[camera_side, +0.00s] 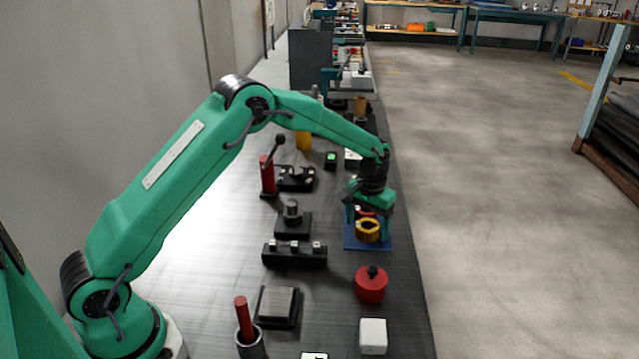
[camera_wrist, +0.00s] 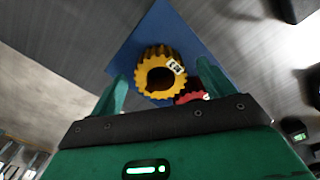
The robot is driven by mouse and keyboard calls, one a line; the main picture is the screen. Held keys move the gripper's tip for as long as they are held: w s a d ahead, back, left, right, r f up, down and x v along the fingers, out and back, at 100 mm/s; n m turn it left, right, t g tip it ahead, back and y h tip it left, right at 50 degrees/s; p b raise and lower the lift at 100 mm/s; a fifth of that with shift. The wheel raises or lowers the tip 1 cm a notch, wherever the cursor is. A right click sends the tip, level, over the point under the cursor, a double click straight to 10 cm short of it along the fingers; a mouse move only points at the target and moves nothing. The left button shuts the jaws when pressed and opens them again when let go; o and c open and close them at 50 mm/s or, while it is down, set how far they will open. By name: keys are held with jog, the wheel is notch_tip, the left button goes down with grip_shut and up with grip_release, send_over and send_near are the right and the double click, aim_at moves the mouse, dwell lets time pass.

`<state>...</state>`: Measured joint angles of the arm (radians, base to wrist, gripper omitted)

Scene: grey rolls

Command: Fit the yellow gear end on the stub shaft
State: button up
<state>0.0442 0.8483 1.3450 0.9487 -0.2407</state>
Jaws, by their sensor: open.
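The yellow gear (camera_side: 368,231) lies on a blue mat (camera_side: 352,244), and its toothed ring with a dark centre hole shows in the wrist view (camera_wrist: 153,72). A small white label with dark marks is on its edge. My gripper (camera_side: 366,208) is open above the mat. In the wrist view, the yellow gear appears between my two green fingers (camera_wrist: 162,84), and I cannot tell how much height separates them. A grey stepped stub, seemingly the stub shaft (camera_side: 292,211), stands upright on a black base (camera_side: 292,229) left of the mat, with nothing on it.
A red gear (camera_wrist: 190,97) lies beside the yellow one, partly hidden by my finger. A red round knobbed part (camera_side: 371,286) and a white block (camera_side: 373,336) stand nearer the camera. A black rail block (camera_side: 294,256) and a red-handled clamp (camera_side: 268,175) flank the stub.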

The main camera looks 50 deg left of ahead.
jog(key=shift+r, duration=0.1)
jog(key=c, duration=1.3)
jog(key=shift+r, duration=0.1)
jog(key=shift+r, duration=0.55)
jog(key=r, duration=0.3)
jog(key=shift+d+r, duration=0.1)
jog(key=shift+d, duration=0.1)
jog(key=s+d+r, duration=0.2)
jog(key=d, duration=0.1)
jog(key=s+d+r, duration=0.2)
jog(key=d, duration=0.1)
jog(key=s+d+r, duration=0.2)
jog(key=d, duration=0.1)
jog(key=shift+s+d+r, duration=0.2)
jog(key=shift+r, duration=0.05)
jog(key=shift+a, duration=0.1)
